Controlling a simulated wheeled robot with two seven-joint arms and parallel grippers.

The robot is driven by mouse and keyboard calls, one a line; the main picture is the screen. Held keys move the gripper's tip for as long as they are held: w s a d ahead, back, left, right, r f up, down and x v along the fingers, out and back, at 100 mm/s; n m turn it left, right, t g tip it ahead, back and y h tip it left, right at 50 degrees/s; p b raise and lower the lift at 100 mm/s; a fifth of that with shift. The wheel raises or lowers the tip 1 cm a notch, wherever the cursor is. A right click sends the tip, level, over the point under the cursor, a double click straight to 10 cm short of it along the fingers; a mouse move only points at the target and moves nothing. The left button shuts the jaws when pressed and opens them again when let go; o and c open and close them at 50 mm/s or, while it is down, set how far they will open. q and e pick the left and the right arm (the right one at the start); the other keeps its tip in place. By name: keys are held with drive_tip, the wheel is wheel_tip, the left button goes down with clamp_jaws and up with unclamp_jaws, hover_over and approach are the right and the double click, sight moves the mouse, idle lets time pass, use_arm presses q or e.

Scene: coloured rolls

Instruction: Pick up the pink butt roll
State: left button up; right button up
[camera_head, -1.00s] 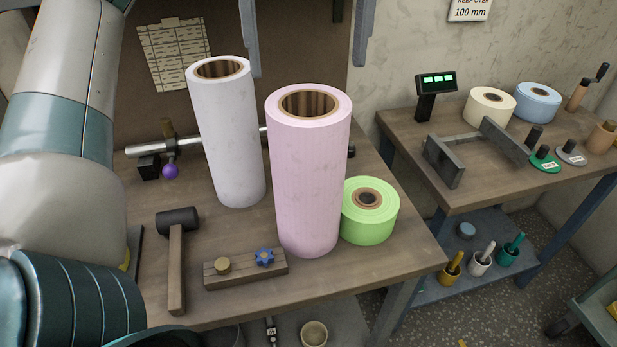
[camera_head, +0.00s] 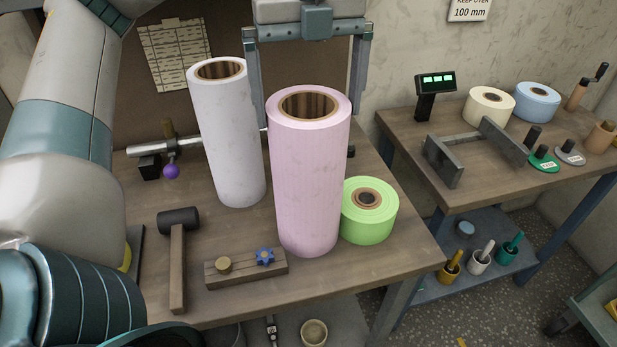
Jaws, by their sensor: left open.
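The pink roll (camera_head: 308,185) stands upright on the near workbench, tall, with a brown hollow core open at the top. My left gripper (camera_head: 307,124) comes down from the top of the view with its jaws wide open. One finger is left of the roll's upper part, the other right of it. The finger ends are partly hidden by the roll, and I cannot tell whether they touch it. My right gripper is not in view.
A tall white roll (camera_head: 228,140) stands close left of the pink one, near the left finger. A short green roll (camera_head: 369,213) sits at its lower right. A mallet (camera_head: 177,255) and a wooden block with knobs (camera_head: 245,269) lie in front. A second bench (camera_head: 480,180) stands right.

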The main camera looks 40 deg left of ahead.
use_arm(q)
wheel_tip(320, 180, down, 4)
drive_tip(key=shift+f+p, duration=0.15)
drive_tip(key=shift+p, duration=0.35)
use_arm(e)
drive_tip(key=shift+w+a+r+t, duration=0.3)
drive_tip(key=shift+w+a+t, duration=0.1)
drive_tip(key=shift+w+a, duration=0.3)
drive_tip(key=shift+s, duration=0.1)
use_arm(q)
drive_tip(key=c, duration=1.8)
drive_tip(key=shift+r, duration=0.2)
